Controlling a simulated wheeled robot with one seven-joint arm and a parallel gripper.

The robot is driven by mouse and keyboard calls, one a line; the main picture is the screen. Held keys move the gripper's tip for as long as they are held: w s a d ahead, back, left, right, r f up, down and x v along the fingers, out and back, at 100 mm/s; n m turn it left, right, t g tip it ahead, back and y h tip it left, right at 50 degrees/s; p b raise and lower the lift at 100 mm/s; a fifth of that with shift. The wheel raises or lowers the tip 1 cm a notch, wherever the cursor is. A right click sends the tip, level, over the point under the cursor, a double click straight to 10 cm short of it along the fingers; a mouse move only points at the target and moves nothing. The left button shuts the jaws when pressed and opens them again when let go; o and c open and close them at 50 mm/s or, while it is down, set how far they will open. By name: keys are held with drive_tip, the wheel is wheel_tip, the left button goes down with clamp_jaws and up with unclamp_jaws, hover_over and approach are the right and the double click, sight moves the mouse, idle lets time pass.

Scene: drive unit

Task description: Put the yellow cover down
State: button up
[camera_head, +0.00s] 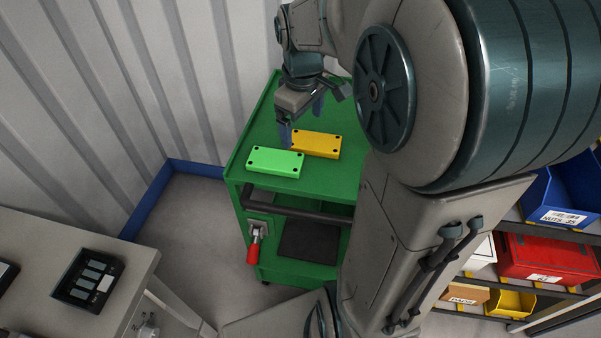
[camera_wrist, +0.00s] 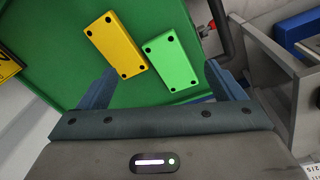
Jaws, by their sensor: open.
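The yellow cover (camera_head: 316,144) lies flat on the top of the green cart (camera_head: 335,185), to the right of and a little behind a light green cover (camera_head: 274,162). In the wrist view the yellow cover (camera_wrist: 115,45) is left of the green cover (camera_wrist: 172,60), with a narrow gap between them. My gripper (camera_head: 302,122) is above the cart top, near the covers. In the wrist view its two fingers (camera_wrist: 165,85) are spread wide with nothing held between them. I cannot tell the exact height of the fingertips over the cart.
A grey table (camera_head: 60,245) is at lower left. Colored bins (camera_head: 550,255) stand on shelves at right.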

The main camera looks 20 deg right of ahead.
drive_tip(key=s+a+f+m+t, duration=0.1)
drive_tip(key=s+a+m, duration=0.2)
drive_tip(key=s, duration=0.3)
drive_tip(key=s+a+f+m, duration=0.1)
drive_tip(key=s+a+m, duration=0.2)
drive_tip(key=s, duration=0.4)
drive_tip(key=shift+m+t+y, duration=0.3)
drive_tip(key=shift+t, duration=0.1)
drive_tip(key=shift+r+p, duration=0.55)
drive_tip(key=shift+p, duration=0.05)
